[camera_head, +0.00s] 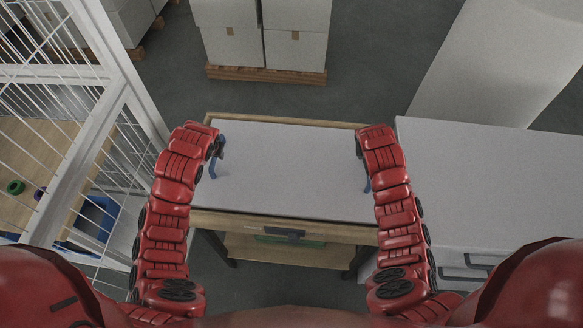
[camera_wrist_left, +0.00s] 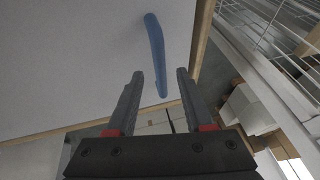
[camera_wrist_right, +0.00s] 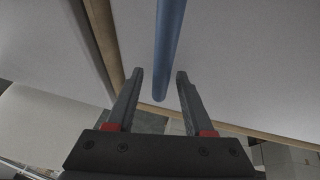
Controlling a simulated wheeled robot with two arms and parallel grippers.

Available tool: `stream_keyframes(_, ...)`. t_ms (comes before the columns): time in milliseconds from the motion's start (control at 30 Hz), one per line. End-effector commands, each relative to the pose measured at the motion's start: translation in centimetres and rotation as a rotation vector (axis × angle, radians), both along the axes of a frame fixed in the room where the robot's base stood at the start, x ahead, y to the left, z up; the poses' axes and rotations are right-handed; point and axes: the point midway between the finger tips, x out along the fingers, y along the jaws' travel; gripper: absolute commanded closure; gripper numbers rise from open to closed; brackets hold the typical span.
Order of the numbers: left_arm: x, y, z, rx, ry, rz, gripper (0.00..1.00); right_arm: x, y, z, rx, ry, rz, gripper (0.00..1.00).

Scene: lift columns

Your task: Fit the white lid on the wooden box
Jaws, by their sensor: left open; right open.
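A broad white panel, apparently the lid (camera_head: 290,165), lies over a wooden frame, apparently the box (camera_head: 300,225). Wood shows along its far and near edges. A blue handle (camera_head: 214,168) is near the panel's left end and another blue handle (camera_head: 367,185) near its right end. My left gripper (camera_head: 214,148) is open at the left handle; the left wrist view shows the blue bar (camera_wrist_left: 154,50) between and beyond its fingers. My right gripper (camera_head: 361,148) is open at the right handle, with the blue bar (camera_wrist_right: 168,45) ahead between its fingers. Whether the panel is fully seated I cannot tell.
A white-topped cabinet (camera_head: 490,190) stands close on the right. A white wire fence (camera_head: 110,90) is on the left, with a blue bin (camera_head: 97,218) behind it. White boxes (camera_head: 295,60) on a pallet stand beyond. Floor shows between.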

Motion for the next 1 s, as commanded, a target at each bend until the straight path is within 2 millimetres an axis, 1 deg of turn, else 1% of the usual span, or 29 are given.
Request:
stream_keyframes(33,-0.3,-0.1,1.0,-0.001,-0.007,0.000,0.48,0.0,0.0,0.0,0.000,0.000,0.000,0.48)
stream_keyframes(100,-0.8,-0.3,2.1,-0.003,-0.007,0.000,0.48,0.0,0.0,0.0,0.000,0.000,0.000,0.48)
stream_keyframes(200,-1.4,-0.5,3.6,-0.001,-0.007,0.000,0.48,0.0,0.0,0.0,0.000,0.000,0.000,0.48)
stream_keyframes(300,-1.9,-0.7,4.7,-0.003,-0.004,-0.001,0.48,0.0,0.0,0.0,0.000,0.000,0.000,0.48)
stream_keyframes(400,-2.2,-0.9,5.4,-0.002,-0.005,-0.002,0.48,0.0,0.0,0.0,0.000,0.000,0.000,0.48)
stream_keyframes(567,-2.5,-0.9,5.7,-0.002,-0.002,0.000,0.48,-0.1,0.1,0.6,0.001,-0.003,0.001,0.48)
stream_keyframes(667,-2.5,-0.9,5.7,-0.002,-0.002,0.000,0.48,-0.5,0.3,1.5,0.001,-0.003,0.001,0.48)
stream_keyframes(767,-2.5,-0.9,5.7,-0.002,-0.002,0.000,0.48,-1.0,0.6,3.0,-0.001,-0.007,0.002,0.48)
stream_keyframes(1000,-2.5,-0.9,5.7,-0.001,-0.002,-0.001,0.48,-2.7,1.8,7.2,0.001,-0.006,0.002,0.48)
